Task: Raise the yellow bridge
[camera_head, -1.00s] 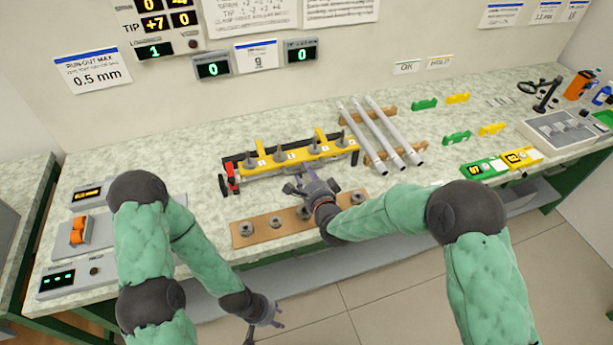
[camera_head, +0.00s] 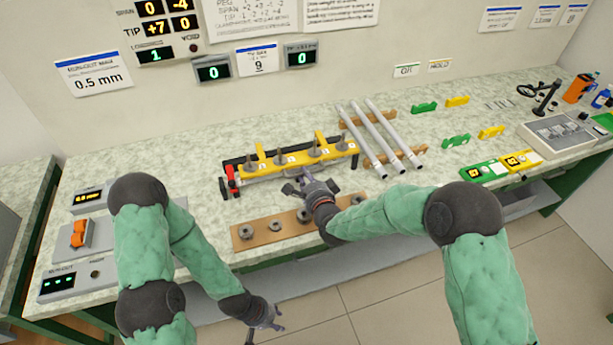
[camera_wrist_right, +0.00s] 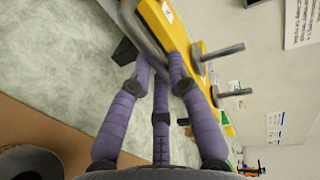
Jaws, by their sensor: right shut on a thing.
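The yellow bridge (camera_head: 290,160) is a long yellow bar with several upright grey pegs, lying along a dark frame with a red part at its left end. It also shows in the right wrist view (camera_wrist_right: 173,30). My right gripper (camera_head: 303,184) is at the bridge's near side. In the right wrist view my right gripper (camera_wrist_right: 163,72) has its fingers closed around a grey curved bar (camera_wrist_right: 143,32) running along the bridge's side, which looks like its handle. Part of it is hidden by the fingers. My left gripper (camera_head: 264,332) hangs low before the table's front edge, fingers apart and empty.
A brown board (camera_head: 268,230) with several grey rings lies in front of the bridge. Three grey rods (camera_head: 380,135) rest on wooden supports to the right. Green and yellow pieces and a grey tray (camera_head: 560,133) are farther right.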

